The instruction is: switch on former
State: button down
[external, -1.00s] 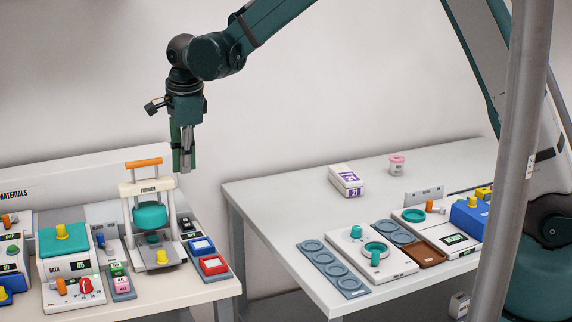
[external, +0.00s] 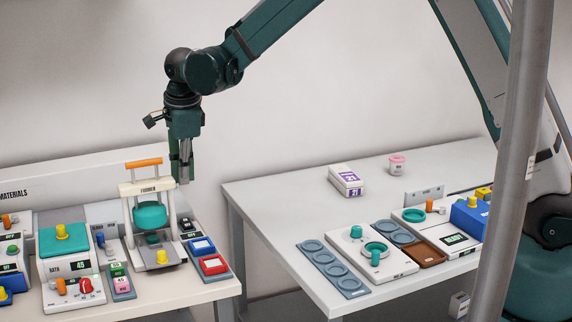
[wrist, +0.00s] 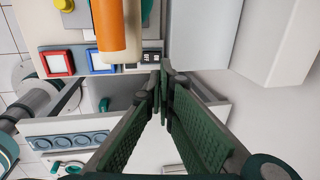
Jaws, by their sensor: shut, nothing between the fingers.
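The former (external: 129,190) stands upright on the left table, a white frame with its name on the top bar. It has an orange handle (external: 143,163), a round teal part (external: 150,215) and a yellow knob (external: 162,257) at its base. In the wrist view the orange handle (wrist: 108,30) is close, left of the fingers. My gripper (external: 183,182) is shut and empty, pointing down just right of the former's top; its fingertips (wrist: 165,82) meet in the wrist view.
A gap separates this table from the right table (external: 270,195), which bears trays and a white box (external: 346,181).

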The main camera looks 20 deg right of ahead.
aim_at(186, 221)
jog(key=shift+w+f, duration=0.35)
jog(key=shift+f, duration=1.45)
jog(key=shift+w+f, duration=0.35)
jog(key=shift+f, duration=1.45)
jog(key=shift+w+f, duration=0.35)
jog(key=shift+f, duration=1.45)
jog(key=shift+f, duration=0.1)
jog(key=shift+w+f+g+b, duration=0.3)
jog(key=shift+f+g+b, duration=0.3)
jog(key=shift+b, duration=0.3)
jog(key=shift+s+r, duration=0.1)
jog(key=shift+r, duration=0.1)
jog(key=shift+s, duration=0.1)
jog(key=shift+s+r, duration=0.2)
jog(key=shift+s, duration=0.4)
